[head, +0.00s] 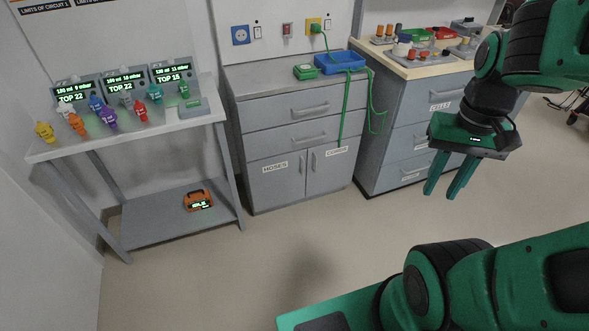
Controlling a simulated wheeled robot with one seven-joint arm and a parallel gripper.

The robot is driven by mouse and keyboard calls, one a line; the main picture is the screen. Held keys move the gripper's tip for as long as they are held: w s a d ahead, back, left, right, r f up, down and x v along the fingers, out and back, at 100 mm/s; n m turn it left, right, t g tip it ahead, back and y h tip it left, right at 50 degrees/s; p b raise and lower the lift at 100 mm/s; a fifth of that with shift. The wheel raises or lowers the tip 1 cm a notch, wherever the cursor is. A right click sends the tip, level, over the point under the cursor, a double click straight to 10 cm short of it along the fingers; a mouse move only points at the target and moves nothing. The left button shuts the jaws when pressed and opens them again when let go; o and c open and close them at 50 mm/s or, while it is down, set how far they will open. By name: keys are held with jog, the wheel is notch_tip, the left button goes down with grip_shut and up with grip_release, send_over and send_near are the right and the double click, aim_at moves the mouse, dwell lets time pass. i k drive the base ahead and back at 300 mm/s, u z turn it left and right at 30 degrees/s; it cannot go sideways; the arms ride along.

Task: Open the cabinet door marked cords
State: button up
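The cabinet door marked cords (332,173) is the right-hand grey door low on the cabinet under the counter, and it looks shut. Its white label (337,150) is near the top, and its vertical handle (313,161) is by its left edge. A green cord (343,120) hangs from the counter down the front, its end near the label. My gripper (449,194) is at the right, pointing down, well apart from the door. Its two green fingers are spread with nothing between them.
The left door (272,186), labelled hoses, is shut, with two drawers (290,111) above. A blue tray (340,63) sits on the counter. A drawer unit (400,115) stands to the right, a table (150,136) with monitors to the left. The floor in front (250,260) is clear.

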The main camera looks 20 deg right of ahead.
aim_at(329, 167)
jog(key=u, duration=0.1)
jog(key=i, duration=1)
jog(key=z, duration=0.05)
